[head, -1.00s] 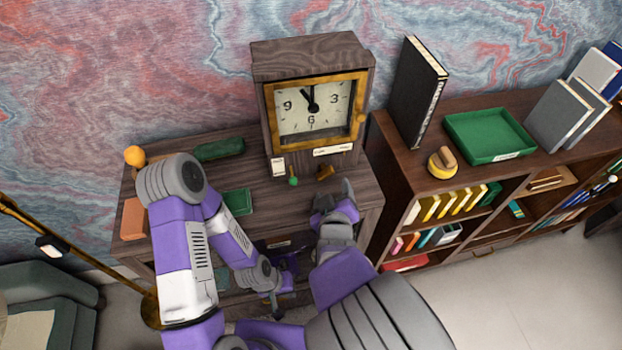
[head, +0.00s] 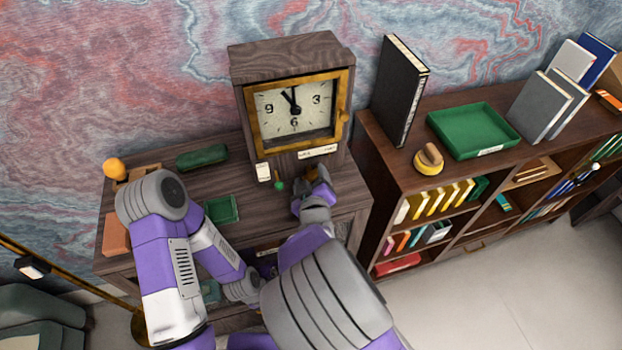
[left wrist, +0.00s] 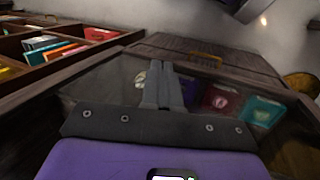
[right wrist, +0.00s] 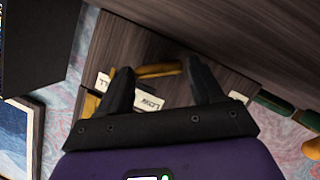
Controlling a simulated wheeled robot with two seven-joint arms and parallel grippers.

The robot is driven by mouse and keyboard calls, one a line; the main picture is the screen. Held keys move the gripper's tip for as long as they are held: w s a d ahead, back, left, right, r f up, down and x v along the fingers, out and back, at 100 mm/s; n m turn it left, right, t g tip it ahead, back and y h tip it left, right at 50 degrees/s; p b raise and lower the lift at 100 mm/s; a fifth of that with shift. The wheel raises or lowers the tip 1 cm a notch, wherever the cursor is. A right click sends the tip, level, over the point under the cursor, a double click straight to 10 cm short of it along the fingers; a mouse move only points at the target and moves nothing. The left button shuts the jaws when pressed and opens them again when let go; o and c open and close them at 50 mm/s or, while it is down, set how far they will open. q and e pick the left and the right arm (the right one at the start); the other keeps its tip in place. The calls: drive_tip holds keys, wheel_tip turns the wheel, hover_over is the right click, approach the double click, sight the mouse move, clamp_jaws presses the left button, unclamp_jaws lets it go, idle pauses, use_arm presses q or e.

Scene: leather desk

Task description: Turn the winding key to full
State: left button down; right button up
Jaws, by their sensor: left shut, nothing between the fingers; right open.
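The wooden clock (head: 284,52) with a brass-framed dial stands on the desk. The brass winding key (head: 312,172) is at the clock's base, partly hidden by my right gripper (head: 318,186) in the head view. In the right wrist view the key (right wrist: 158,70) lies between the spread fingertips of my open right gripper (right wrist: 160,78); I cannot tell whether they touch it. A white label reading LOW (right wrist: 148,102) and another, partly covered label (right wrist: 103,80) show beside it. My left gripper (left wrist: 162,85) is shut and empty, before a glass-fronted case.
A green tray (head: 221,208), a dark green case (head: 202,157) and an orange ball (head: 114,168) are on the desk. A small green object (head: 280,186) is close left of the key. The bookcase (head: 385,165) stands at the right, holding a tall black book (head: 402,90).

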drive_tip(key=c, duration=0.8)
drive_tip(key=shift+o, duration=0.2)
drive_tip(key=shift+d+m+g+y+b, duration=0.15)
drive_tip(key=shift+m+g+y+b, duration=0.3)
drive_tip(key=shift+m, duration=0.35)
drive_tip(key=shift+d+m+y+b, duration=0.1)
drive_tip(key=shift+m+y+b, duration=0.45)
drive_tip(key=shift+m+b, duration=0.3)
drive_tip(key=o, duration=0.8)
drive_tip(key=shift+c, duration=0.2)
drive_tip(key=shift+r, duration=0.1)
